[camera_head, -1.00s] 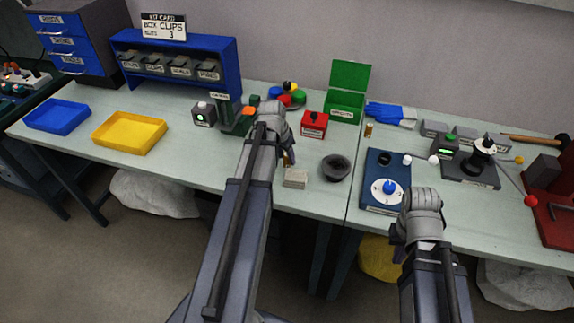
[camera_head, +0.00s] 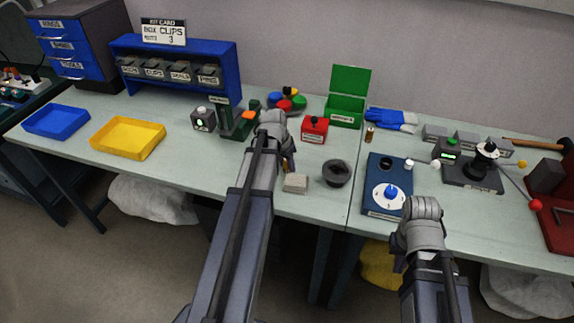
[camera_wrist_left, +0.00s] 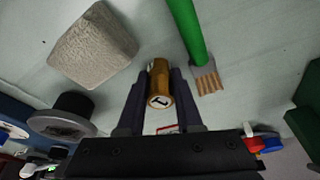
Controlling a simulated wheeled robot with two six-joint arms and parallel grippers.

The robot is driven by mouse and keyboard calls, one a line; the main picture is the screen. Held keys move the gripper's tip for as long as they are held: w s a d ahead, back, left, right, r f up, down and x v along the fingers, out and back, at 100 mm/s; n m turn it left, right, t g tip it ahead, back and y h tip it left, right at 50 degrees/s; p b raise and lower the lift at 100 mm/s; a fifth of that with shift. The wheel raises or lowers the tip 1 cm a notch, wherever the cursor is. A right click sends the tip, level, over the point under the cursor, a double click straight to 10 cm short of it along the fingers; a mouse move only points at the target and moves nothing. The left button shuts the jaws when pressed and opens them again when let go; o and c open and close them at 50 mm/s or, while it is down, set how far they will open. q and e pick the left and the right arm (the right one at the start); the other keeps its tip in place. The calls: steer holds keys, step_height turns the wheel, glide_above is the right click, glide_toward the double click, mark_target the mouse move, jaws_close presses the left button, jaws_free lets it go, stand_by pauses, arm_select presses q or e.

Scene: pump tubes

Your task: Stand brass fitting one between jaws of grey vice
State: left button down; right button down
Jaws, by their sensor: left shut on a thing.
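My left gripper (camera_wrist_left: 160,85) is shut on a brass fitting (camera_wrist_left: 158,84) with a "1" on its end face. The fitting sits between the two dark fingertips in the left wrist view. In the head view this gripper (camera_head: 288,162) is mostly hidden behind my arm, near the front of the left bench. Another small brass piece (camera_head: 369,133) stands by the blue gloves. At the far right is a red base (camera_head: 557,212) with a dark grey block (camera_head: 546,175), which looks like a vice. My right gripper (camera_head: 398,262) is low at the front, its fingers hidden by the arm.
A blue dial plate (camera_head: 376,203), a dark lever stand (camera_head: 472,176) and a red-knobbed rod (camera_head: 536,204) stand to the right. The yellow tray (camera_head: 128,153) is left.

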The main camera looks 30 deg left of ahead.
arm_select(q)
steer(key=shift+r, duration=0.1)
stand_by(0.3)
step_height(320, 180, up, 10)
steer(key=p, duration=1)
